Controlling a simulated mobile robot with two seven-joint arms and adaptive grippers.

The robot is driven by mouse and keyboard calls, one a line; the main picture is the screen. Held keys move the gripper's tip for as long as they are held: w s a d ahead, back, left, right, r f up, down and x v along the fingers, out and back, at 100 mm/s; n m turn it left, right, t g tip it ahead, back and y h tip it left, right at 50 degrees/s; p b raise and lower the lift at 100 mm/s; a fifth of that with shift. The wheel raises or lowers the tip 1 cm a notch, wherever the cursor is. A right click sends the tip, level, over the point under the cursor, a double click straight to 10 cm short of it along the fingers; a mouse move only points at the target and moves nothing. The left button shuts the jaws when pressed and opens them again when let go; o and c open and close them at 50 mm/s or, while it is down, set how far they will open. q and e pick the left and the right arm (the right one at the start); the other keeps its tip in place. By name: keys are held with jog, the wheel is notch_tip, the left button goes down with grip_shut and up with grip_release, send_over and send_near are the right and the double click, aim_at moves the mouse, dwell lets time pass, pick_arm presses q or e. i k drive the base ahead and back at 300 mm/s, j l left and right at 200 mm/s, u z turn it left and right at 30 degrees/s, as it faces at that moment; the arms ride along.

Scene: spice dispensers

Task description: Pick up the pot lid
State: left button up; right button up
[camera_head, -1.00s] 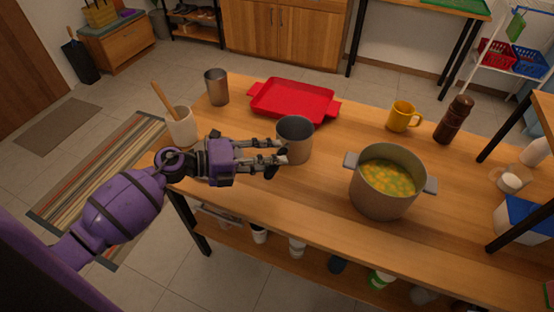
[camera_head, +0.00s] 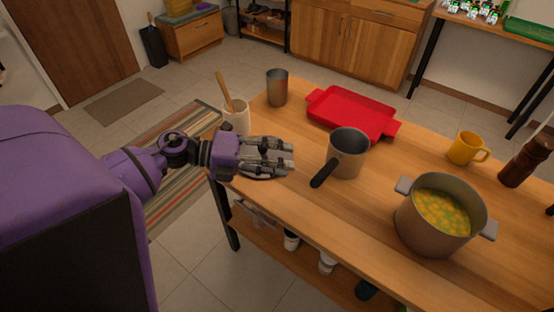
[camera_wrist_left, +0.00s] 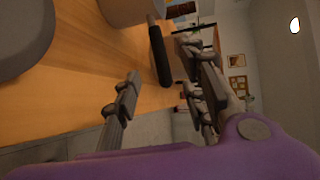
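My left gripper (camera_head: 288,159) is over the left end of the wooden table, its fingers apart and empty. A flat grey rim, apparently the pot lid (camera_head: 262,177), shows just under the fingers and is mostly hidden by them. In the left wrist view a large grey rounded thing, probably the same lid (camera_wrist_left: 22,38), lies at the upper left, apart from the spread fingers (camera_wrist_left: 165,90). The grey stew pot (camera_head: 430,236) stands uncovered at the right, with yellow-green stew in it. My right gripper is out of view.
A saucepan (camera_head: 347,160) stands right of my gripper, its black handle (camera_head: 323,174) pointing toward it. A utensil crock (camera_head: 237,121), metal cup (camera_head: 277,90) and red tray (camera_head: 352,112) stand behind. A yellow mug (camera_head: 465,148) and brown mill (camera_head: 525,163) are at the right.

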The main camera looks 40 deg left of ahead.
aim_at(245, 150)
jog(key=u, duration=1.15)
